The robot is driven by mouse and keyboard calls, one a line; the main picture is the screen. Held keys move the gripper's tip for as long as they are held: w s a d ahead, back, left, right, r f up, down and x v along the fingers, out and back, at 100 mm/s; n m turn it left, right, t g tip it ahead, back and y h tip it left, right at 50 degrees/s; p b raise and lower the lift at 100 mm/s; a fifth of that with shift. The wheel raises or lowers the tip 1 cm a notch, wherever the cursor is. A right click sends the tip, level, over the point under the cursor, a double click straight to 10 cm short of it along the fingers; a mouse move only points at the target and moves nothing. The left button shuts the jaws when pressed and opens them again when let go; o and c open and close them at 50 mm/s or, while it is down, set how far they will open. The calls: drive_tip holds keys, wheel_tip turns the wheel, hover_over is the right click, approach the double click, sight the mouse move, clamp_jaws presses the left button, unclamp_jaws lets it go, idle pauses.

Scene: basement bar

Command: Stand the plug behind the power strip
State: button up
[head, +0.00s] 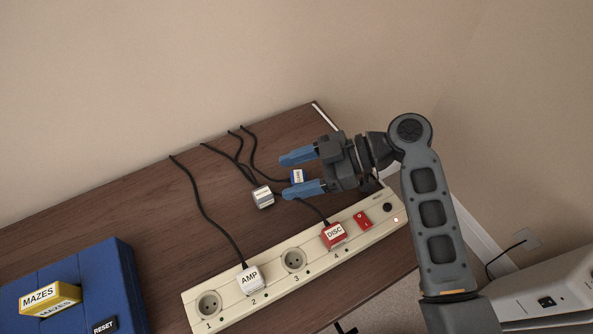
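The cream power strip (275,268) lies slantwise on the brown table. A white plug labelled AMP (250,280) sits in socket 2 and a red plug labelled DISC (333,235) in socket 4. Sockets 1 (208,305) and 3 (293,260) are empty. Behind the strip, a white-grey plug (263,197) and a blue plug with a white label (297,176) are on the table; their small labels are unreadable. My gripper (284,176) is open above the area behind the strip. The blue plug shows between its blue fingers, closer to the lower one; I cannot tell whether they touch.
Black cords run from the table's back edge to the plugs. The strip has a red switch (362,220) and a black button (387,207) at its right end. A blue case (75,290) with a yellow MAZES block (50,297) is at left. Table behind the strip's left half is mostly clear.

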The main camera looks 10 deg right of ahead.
drive_tip(key=shift+s+f, duration=0.15)
drive_tip(key=shift+f, duration=0.45)
drive_tip(key=shift+r+p, duration=0.45)
drive_tip(key=shift+p, duration=0.15)
drive_tip(key=w+b+v, duration=0.1)
drive_tip(key=v, duration=1.1)
drive_tip(key=shift+s+r, duration=0.3)
drive_tip(key=shift+r, duration=0.1)
